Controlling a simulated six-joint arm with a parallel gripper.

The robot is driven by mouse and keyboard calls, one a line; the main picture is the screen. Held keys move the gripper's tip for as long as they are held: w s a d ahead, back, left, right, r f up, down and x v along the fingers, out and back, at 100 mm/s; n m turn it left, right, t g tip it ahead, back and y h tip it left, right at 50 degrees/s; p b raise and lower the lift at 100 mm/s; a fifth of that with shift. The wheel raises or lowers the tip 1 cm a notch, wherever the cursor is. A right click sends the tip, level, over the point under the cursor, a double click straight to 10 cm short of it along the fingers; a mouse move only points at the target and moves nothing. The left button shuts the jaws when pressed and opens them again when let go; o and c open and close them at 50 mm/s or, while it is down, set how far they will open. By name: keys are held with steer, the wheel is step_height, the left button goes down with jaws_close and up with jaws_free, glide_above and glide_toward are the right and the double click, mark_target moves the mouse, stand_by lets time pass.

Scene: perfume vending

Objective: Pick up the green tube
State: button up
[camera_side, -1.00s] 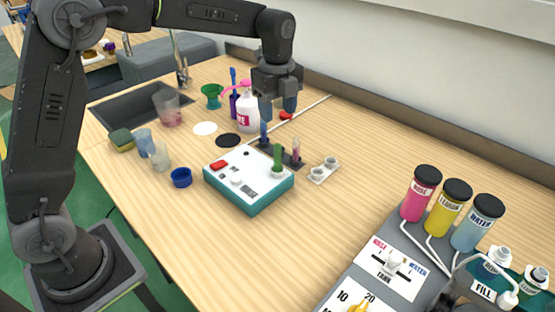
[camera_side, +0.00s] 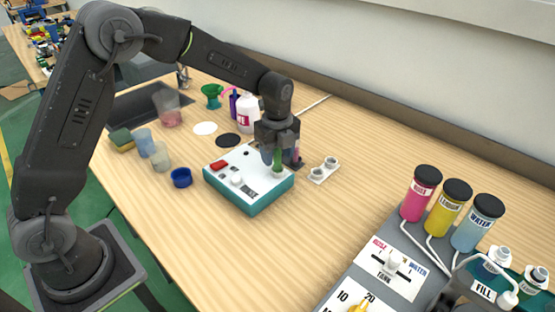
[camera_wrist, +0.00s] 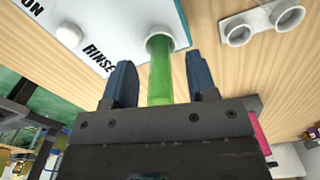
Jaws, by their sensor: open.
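The green tube (camera_side: 278,160) stands upright in a hole on the right part of the white-topped teal device (camera_side: 236,204). In the wrist view the green tube (camera_wrist: 161,75) lies between the two blue fingertips, with gaps on both sides. My gripper (camera_side: 273,153) is low over the device, around the tube, open and empty. In the wrist view my gripper (camera_wrist: 160,80) shows both fingers apart. The tube's upper end is partly hidden by the gripper in both views.
A white two-hole holder (camera_side: 323,170) stands to the right of the device. A pink tube (camera_side: 296,152) is close to the gripper's right side. A white bottle (camera_side: 248,113) stands behind. A blue cup (camera_side: 181,177) is at left.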

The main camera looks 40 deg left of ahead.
steer(key=shift+f, duration=0.8)
steer(key=shift+c, duration=0.3)
jaws_close()
